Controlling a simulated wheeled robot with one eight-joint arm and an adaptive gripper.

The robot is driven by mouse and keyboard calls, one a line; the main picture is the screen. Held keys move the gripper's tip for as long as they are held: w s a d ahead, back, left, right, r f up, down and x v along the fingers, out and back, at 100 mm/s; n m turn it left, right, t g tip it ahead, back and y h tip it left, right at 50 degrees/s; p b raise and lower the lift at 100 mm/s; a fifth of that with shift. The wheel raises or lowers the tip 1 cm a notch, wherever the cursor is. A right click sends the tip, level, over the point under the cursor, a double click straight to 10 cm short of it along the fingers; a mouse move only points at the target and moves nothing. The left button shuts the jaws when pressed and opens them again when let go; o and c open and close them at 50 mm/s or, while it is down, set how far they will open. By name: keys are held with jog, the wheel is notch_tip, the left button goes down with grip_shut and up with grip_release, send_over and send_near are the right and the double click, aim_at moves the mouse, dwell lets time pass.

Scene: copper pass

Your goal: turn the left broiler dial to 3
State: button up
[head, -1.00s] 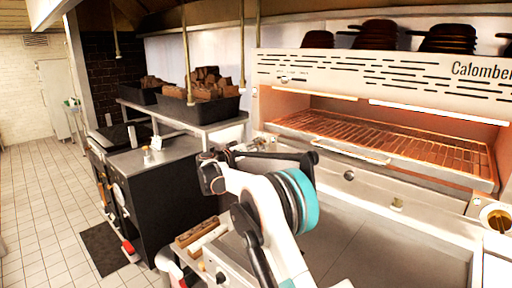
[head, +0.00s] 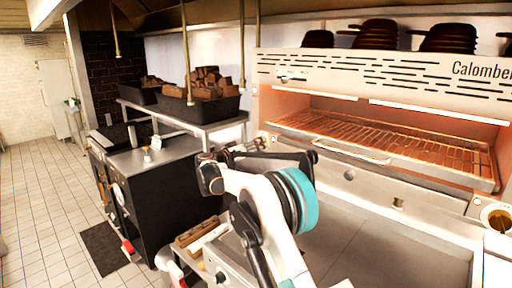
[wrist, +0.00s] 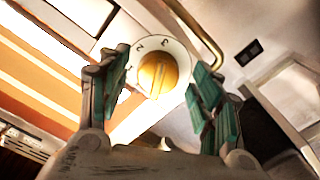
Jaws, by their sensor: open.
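The dial (wrist: 157,74) has a brass-yellow knob on a round white plate and shows in the middle of the wrist view. My gripper (wrist: 159,66) is open, with one teal-padded finger on each side of the dial. I cannot tell whether either pad touches the knob. In the head view, my arm reaches to the left end of the broiler (head: 290,66), and the fingertips are mostly hidden.
The broiler's grate (head: 400,145) glows orange, with a bar handle (head: 352,152) along its front. A steel counter (head: 350,235) lies below. A shelf with black bins (head: 200,107) stands left of the broiler. A brass pipe (wrist: 205,40) curves close to the dial.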

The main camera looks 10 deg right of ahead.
jog(key=v, duration=1.1)
jog(key=shift+s+a, duration=0.15)
jog(key=shift+a, duration=0.05)
jog(key=s+d+n+g+y+b, duration=0.1)
jog(key=s+d+y, duration=0.1)
jog(key=s+d, duration=0.45)
jog(key=s+d+n+g+y+b, duration=0.1)
jog(key=s+d+y+b, duration=0.15)
jog(key=s, duration=0.65)
jog(key=s+d+n+g+y+b, duration=0.1)
jog(key=s+d+g+y, duration=0.15)
jog(key=s+d, duration=0.4)
jog(key=s+a+f+y+b, duration=0.1)
jog(key=s+f, duration=0.4)
jog(key=s, duration=0.5)
jog(key=s+a+f+n+y+b, duration=0.1)
jog(key=s+f+y, duration=0.3)
jog(key=s, duration=0.6)
jog(key=s+a+f+n+y+b, duration=0.1)
jog(key=s+a+f+y+b, duration=0.1)
jog(key=s+f, duration=0.4)
jog(key=shift+s+a+t+y, duration=0.4)
jog(key=shift+s+a, duration=0.45)
jog(key=shift+s, duration=1.65)
